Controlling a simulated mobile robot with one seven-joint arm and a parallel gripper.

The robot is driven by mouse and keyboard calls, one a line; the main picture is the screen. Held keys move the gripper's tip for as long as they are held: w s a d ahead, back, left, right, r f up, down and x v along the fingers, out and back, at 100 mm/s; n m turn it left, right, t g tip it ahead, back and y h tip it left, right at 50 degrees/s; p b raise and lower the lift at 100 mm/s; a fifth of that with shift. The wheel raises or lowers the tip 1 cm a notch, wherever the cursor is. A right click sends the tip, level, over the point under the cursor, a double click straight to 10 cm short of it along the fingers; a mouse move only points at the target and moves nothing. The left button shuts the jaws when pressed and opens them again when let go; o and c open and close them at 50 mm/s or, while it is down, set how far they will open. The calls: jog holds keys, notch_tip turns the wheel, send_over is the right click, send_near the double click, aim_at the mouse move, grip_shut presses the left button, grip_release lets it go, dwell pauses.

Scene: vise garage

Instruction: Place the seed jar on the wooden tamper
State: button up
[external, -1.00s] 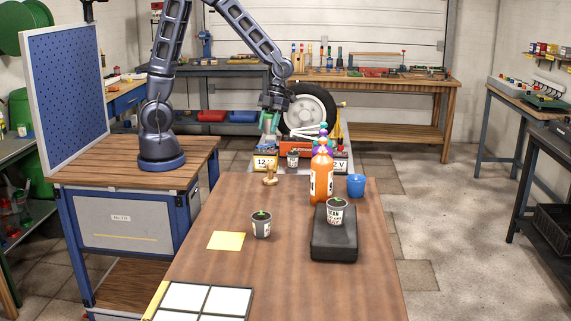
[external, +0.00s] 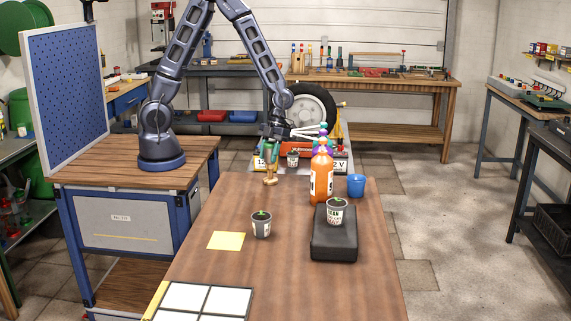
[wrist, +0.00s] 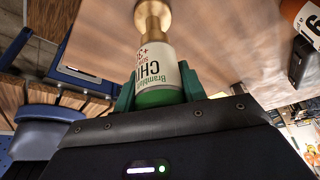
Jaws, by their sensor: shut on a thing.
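The seed jar (wrist: 158,72), with a white label and a green end, is between the green fingers of my gripper (wrist: 158,97) in the wrist view. My gripper is shut on it. In the external view my gripper (external: 270,150) points down over the wooden tamper (external: 270,181), which stands upright on the table's far left part. The tamper also shows in the wrist view (wrist: 152,16), lined up with the jar's far end. The jar looks right above the tamper's top; I cannot tell whether they touch. The fingers mostly hide the jar in the external view.
An orange bottle (external: 321,180) and a blue cup (external: 356,187) stand to the right. One potted plant (external: 261,226) stands nearer, and another (external: 335,212) sits on a black case (external: 334,245). A yellow sheet (external: 226,240) lies at the left. The table's front right is clear.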

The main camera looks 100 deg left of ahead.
jog(key=shift+f, duration=0.1)
jog(key=o, duration=1)
jog(key=v, duration=1.2)
jog(key=shift+s+a+r+n+t+y, duration=0.55)
jog(key=shift+s+r+n+t, duration=0.65)
jog(key=shift+s+r+n, duration=2.45)
jog(key=shift+s+a+r+n+t+y, duration=0.4)
jog(key=shift+s+r+n+t+y, duration=0.55)
jog(key=shift+s+r+n, duration=2.7)
jog(key=shift+s+a+r+n+t+y, duration=0.45)
jog(key=shift+s+r+n+t, duration=1.45)
jog(key=shift+s+n, duration=3.1)
jog(key=shift+w+r+g, duration=0.1)
jog(key=shift+r+g, duration=0.3)
jog(key=shift+g, duration=0.05)
